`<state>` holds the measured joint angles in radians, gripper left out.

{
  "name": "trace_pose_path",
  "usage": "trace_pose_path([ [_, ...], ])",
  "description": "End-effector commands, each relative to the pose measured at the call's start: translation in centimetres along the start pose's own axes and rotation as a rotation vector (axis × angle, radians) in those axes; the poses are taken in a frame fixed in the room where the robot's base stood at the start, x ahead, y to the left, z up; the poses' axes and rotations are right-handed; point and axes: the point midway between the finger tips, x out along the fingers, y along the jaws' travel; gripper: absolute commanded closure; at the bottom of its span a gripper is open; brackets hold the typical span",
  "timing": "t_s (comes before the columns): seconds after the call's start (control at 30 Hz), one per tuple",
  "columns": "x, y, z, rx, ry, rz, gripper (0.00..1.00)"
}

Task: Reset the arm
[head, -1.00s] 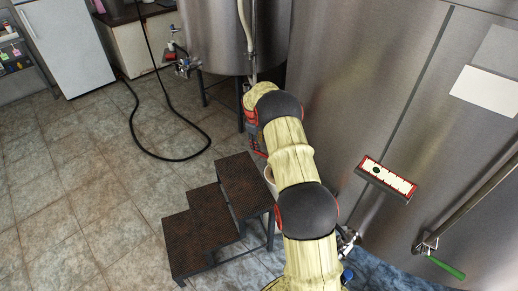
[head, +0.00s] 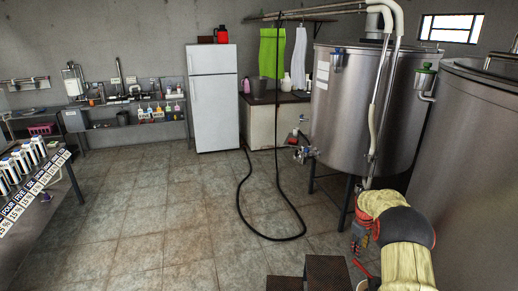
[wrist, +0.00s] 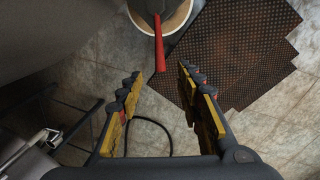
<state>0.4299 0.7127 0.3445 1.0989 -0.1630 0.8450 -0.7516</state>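My arm, in a pale yellow sleeve with dark joints, shows at the lower right of the head view. My gripper (wrist: 159,72) is open in the wrist view, its two dark fingers with yellow pads spread apart.
A pale bucket (wrist: 184,14) with a red-handled tool (wrist: 159,45) stands beside dark metal steps (wrist: 230,50). A steel tank (head: 345,110) and a larger tank (head: 460,150) are at the right. A black hose (head: 243,205) lies on otherwise open floor. A table with cartons (head: 22,160) is at left.

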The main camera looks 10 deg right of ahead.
Motion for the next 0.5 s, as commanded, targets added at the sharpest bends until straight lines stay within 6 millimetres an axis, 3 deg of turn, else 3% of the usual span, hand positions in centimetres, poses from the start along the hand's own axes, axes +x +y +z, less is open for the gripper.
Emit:
trace_pose_path([
  [0.13, 0.4, -0.6, 0.3, 0.1, -0.009, -0.014, 0.64],
  [0.3, 2.4, -5.0, 3.3, 0.232, -0.074, -0.091, 0.64],
  [0.5, -1.1, -9.3, 5.9, 0.363, -0.11, -0.131, 0.64],
])
